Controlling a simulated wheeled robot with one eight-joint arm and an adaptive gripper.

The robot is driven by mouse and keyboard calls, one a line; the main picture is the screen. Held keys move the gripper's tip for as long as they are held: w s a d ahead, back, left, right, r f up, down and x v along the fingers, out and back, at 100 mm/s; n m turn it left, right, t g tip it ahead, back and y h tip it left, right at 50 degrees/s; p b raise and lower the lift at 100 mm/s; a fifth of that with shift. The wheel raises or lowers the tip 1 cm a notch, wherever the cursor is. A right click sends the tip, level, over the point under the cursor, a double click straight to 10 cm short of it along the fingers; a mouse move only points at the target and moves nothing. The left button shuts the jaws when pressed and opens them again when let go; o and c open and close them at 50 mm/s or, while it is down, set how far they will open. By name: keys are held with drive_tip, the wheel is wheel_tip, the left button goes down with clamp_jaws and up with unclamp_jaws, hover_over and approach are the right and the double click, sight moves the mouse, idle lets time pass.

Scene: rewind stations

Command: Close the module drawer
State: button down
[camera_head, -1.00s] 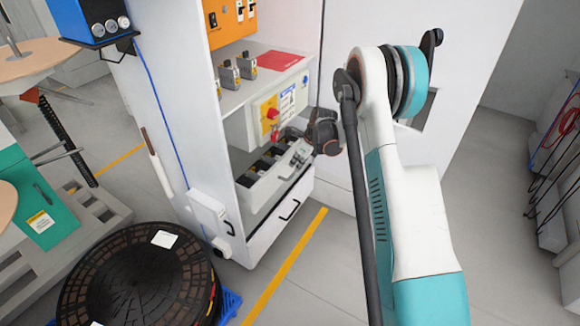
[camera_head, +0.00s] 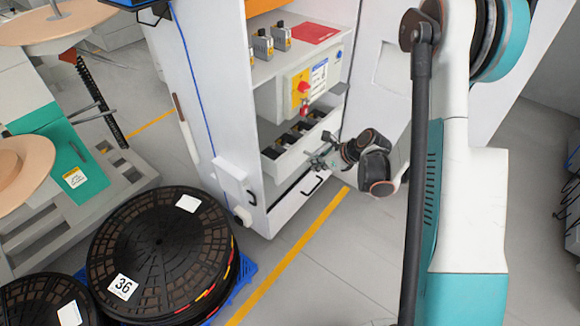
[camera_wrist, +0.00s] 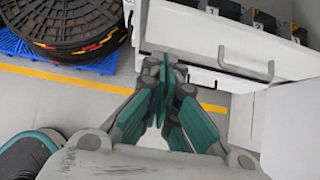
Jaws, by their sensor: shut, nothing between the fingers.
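The module drawer (camera_head: 285,166) is at the bottom of the white cabinet, and its row of dark modules shows from above. It appears to be pulled out. In the wrist view, a pale front panel (camera_wrist: 185,35) with a U-shaped handle (camera_wrist: 245,65) stands below the dark modules (camera_wrist: 264,20). My gripper (camera_head: 320,163) is shut and empty in front of the drawer. In the wrist view my gripper's fingertips (camera_wrist: 165,66) are close to the panel, left of the handle. I cannot tell whether they touch it.
A lower front with a handle (camera_head: 312,187) is below. A stack of black reels (camera_head: 160,240) stands on a blue pallet at the left. An open white cabinet door (camera_head: 385,75) is at the right. Clear floor with a yellow line (camera_head: 290,255) lies in front.

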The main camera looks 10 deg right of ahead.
drive_tip(key=s, duration=0.1)
drive_tip(key=b, duration=0.1)
approach(280, 168)
wheel_tip(280, 168, down, 3)
drive_tip(key=w, duration=0.1)
drive_tip(key=shift+w+a+f+b, duration=0.1)
drive_tip(key=shift+w+a+b, duration=0.1)
drive_tip(key=shift+w+a, duration=0.15)
drive_tip(key=shift+w+a+f+b, duration=0.15)
drive_tip(key=shift+w+a, duration=0.1)
drive_tip(key=shift+a, duration=0.25)
